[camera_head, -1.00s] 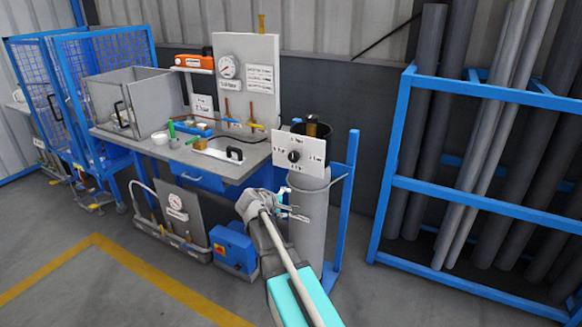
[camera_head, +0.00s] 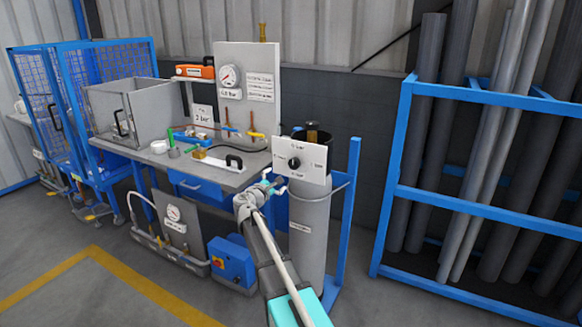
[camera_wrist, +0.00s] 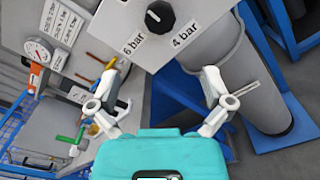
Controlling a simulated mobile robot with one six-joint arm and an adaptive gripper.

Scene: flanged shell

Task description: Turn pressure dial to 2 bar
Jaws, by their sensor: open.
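The pressure dial is a black knob (camera_head: 295,163) on a white square plate (camera_head: 312,170) in front of the grey cylinder (camera_head: 309,225). In the wrist view the knob (camera_wrist: 159,17) sits at the top, with "6 bar" and "4 bar" printed on the plate below it. The other labels are cut off there, and too small to read surely in the head view. My gripper (camera_wrist: 164,104) is open and empty, with its fingers apart below the plate. In the head view my gripper (camera_head: 273,183) is just left of the plate, apart from the knob.
A workbench (camera_head: 238,160) with a gauge board (camera_head: 247,85) and small tools stands to the left. A blue rack (camera_head: 480,205) of long pipes stands at the right. A blue box (camera_head: 232,262) sits on the floor. Open floor lies in front.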

